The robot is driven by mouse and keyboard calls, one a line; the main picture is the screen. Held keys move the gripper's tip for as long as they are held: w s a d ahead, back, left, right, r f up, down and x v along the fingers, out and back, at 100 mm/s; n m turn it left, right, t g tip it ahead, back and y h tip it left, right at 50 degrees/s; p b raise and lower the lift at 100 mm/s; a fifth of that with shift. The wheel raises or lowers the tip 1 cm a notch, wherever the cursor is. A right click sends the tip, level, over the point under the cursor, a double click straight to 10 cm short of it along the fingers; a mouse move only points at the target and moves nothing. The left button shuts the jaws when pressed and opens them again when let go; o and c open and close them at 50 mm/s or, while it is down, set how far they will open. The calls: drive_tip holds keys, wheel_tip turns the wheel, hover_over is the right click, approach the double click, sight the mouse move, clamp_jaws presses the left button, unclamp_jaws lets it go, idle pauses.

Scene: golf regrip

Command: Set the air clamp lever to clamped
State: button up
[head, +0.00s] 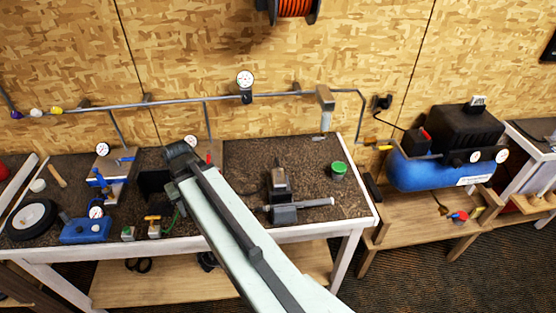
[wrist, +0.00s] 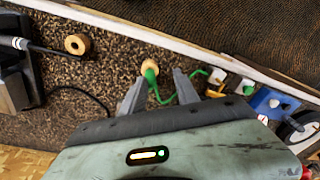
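My gripper (wrist: 160,82) is open in the wrist view, its two fingers apart. A green fitting with a tan round top (wrist: 149,70) shows between and beyond the fingertips; I cannot tell whether they touch it. A green hose (wrist: 188,97) curls from there to a small block with a yellow lever (wrist: 215,80), which also shows in the head view (head: 154,226). A blue gauge unit with a blue lever (head: 102,178) stands further left on the bench. No label shows which lever is the air clamp's. My arm hides part of the bench around the gripper in the head view.
A vise (head: 280,196) and a green-lidded can (head: 338,169) stand right of my arm. A blue box with a gauge (head: 86,230) and a black wheel (head: 32,220) lie left. A pipe (head: 180,98) runs along the wall. A blue compressor (head: 430,170) sits far right.

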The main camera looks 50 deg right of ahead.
drive_tip(key=d+r+m+t+p, duration=0.2)
drive_tip(key=d+r+m, duration=0.1)
drive_tip(key=d, duration=1.4)
drive_tip(key=m+t+h+p, duration=0.1)
drive_tip(key=m+t+h, duration=0.1)
drive_tip(key=m, duration=0.2)
approach(278, 162)
drive_tip(key=b+x, duration=0.7)
drive_tip(key=x, duration=0.1)
drive_tip(key=shift+f, duration=0.2)
drive_tip(key=shift+r, duration=0.1)
clamp_jaws()
